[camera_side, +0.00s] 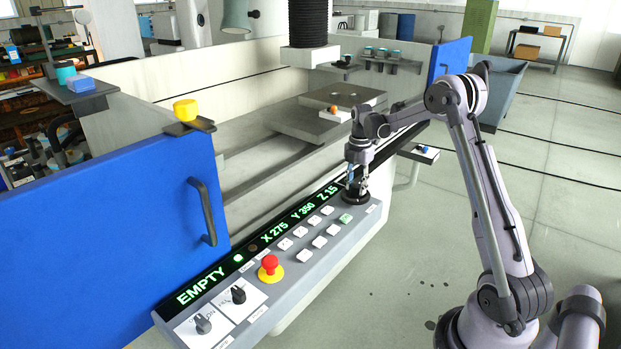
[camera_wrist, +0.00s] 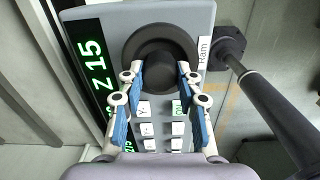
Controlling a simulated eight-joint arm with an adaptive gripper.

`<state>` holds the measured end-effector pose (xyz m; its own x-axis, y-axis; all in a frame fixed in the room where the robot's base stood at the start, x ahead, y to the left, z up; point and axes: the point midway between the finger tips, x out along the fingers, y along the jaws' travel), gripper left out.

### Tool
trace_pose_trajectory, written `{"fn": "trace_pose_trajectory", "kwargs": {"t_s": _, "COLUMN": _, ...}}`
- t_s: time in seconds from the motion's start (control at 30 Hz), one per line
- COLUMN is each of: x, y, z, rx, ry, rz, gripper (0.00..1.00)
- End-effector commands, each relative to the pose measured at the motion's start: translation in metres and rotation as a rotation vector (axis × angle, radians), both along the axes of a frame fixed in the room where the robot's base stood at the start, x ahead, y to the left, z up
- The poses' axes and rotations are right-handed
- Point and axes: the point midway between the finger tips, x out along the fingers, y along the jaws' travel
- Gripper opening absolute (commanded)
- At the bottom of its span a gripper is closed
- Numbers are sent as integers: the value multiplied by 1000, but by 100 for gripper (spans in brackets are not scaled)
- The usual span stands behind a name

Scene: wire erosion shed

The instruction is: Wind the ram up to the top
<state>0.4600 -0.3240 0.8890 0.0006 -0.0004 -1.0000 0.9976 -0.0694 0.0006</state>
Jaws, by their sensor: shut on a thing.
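The round black knob labelled "Ram" (camera_wrist: 140,45) sits at the far end of the control panel. It also shows in the side view (camera_side: 356,198). My gripper (camera_wrist: 157,75) is shut on the knob's raised centre, one finger on each side; in the side view my gripper (camera_side: 357,183) points down onto it. The display (camera_side: 260,241) reads EMPTY, X 275, Y 350, Z 15. A black bellows column, which looks like the ram (camera_side: 309,22), hangs over the work area with a grey block at its lower end; its top is cut off.
A blue door (camera_side: 120,225) with a dark handle stands left. A small ledge (camera_side: 420,154) is beside the panel. Floor to the right is mostly clear.

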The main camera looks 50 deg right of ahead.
Motion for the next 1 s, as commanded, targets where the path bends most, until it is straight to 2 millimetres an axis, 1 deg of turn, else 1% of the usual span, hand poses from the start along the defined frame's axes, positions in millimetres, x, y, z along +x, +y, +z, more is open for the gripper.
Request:
{"fn": "trace_pose_trajectory", "kwargs": {"t_s": 0.6, "x": 0, "y": 1, "z": -1, "rx": 2, "ry": 2, "rz": 571, "gripper": 3}}
{"fn": "trace_pose_trajectory", "kwargs": {"t_s": 0.8, "x": -1, "y": 1, "z": -1, "rx": 2, "ry": 2, "rz": 714, "gripper": 3}}
{"fn": "trace_pose_trajectory", "kwargs": {"t_s": 1.0, "x": -1, "y": 1, "z": -1, "rx": 3, "ry": 2, "rz": 809, "gripper": 3}}
